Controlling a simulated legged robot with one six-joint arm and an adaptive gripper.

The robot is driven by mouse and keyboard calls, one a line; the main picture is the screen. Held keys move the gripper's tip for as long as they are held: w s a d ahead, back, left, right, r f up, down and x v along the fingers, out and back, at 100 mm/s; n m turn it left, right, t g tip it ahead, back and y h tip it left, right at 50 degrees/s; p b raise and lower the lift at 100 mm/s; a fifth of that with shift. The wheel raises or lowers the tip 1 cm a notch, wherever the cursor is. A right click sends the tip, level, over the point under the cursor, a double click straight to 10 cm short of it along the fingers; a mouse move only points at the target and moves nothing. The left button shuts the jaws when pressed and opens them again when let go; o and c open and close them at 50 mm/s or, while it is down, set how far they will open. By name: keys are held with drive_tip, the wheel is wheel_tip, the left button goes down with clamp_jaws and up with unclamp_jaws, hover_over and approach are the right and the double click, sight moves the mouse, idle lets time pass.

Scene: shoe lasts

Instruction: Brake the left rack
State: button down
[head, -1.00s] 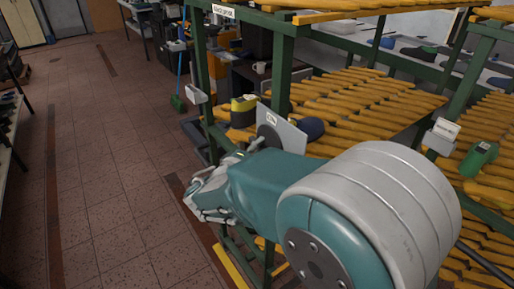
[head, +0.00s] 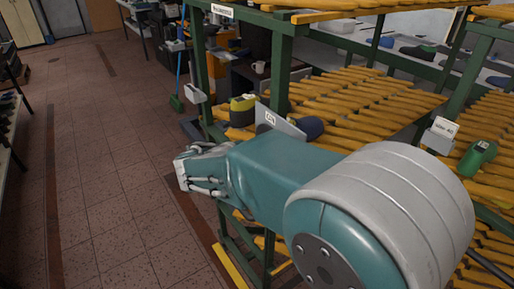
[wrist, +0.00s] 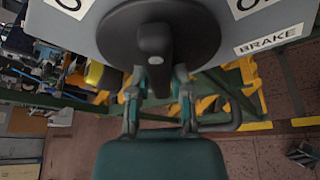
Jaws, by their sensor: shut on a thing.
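A grey panel (wrist: 225,35) marked BRAKE fills the top of the wrist view. It carries a round black knob (wrist: 155,38) with a raised handle bar pointing down toward my gripper (wrist: 158,88). My gripper's two fingers are closed around the lower end of that bar. In the head view, the grey plate (head: 282,122) by the front post of the left rack (head: 284,80) shows only in part behind my arm. The knob and fingertips are hidden there.
The rack has green posts and yellow slatted shelves (head: 350,100). Open tiled floor (head: 100,180) lies to the left.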

drive_tip(key=n+g, duration=0.1)
drive_tip(key=n, duration=0.1)
drive_tip(key=shift+d+n+g+h, duration=0.1)
drive_tip(key=shift+n+g+h, duration=0.2)
drive_tip(key=shift+g+h, duration=0.1)
drive_tip(key=shift+n+g+h, duration=0.4)
drive_tip(key=shift+n+g, duration=0.3)
drive_tip(key=shift+n, duration=0.5)
drive_tip(key=shift+r, duration=0.1)
drive_tip(key=c, duration=0.5)
unclamp_jaws()
drive_tip(key=shift+c, duration=0.2)
drive_tip(key=v, duration=1.2)
drive_tip(key=shift+a, duration=0.2)
